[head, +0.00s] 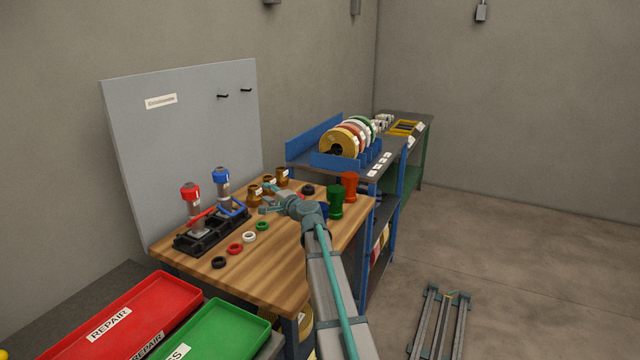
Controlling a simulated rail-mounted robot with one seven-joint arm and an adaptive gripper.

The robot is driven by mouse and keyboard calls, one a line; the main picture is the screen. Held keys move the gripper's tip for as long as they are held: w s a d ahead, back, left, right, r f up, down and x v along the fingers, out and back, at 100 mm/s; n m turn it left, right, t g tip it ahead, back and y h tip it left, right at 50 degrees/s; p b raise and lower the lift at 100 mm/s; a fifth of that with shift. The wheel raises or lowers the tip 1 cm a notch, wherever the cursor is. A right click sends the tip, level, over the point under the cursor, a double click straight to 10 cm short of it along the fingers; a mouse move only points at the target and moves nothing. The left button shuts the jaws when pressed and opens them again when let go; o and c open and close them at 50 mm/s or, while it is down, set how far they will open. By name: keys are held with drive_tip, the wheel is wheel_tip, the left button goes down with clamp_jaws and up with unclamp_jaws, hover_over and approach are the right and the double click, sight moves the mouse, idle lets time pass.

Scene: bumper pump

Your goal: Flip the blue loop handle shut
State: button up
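The blue loop handle (238,211) is at the right end of the black pump base (183,243) on the wooden bench. It sits below a blue-topped cylinder (221,179) and its loop extends toward the right. Its exact angle is too small to tell. My gripper (264,200) is to the right of the blue handle, apart from it in the picture. Its two teal fingers point left and look spread, with nothing visible between them. Depth between gripper and handle is unclear.
A red handle (201,217) and red-topped cylinder (191,190) are left of the blue ones. Several loose rings, including a white ring (249,237), lie in front. Brown fittings (282,175) stand behind my gripper; a green piece (336,202) and red piece (350,184) stand right.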

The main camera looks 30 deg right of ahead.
drive_tip(key=s+d+r+m+h, duration=0.1)
drive_tip(key=s+d+m+h, duration=0.1)
drive_tip(key=d, duration=0.7)
drive_tip(key=s+d+r+m+h, duration=0.1)
drive_tip(key=s+d+h, duration=0.2)
drive_tip(key=d, duration=0.7)
drive_tip(key=shift+s+m, duration=0.4)
drive_tip(key=shift+s, duration=0.4)
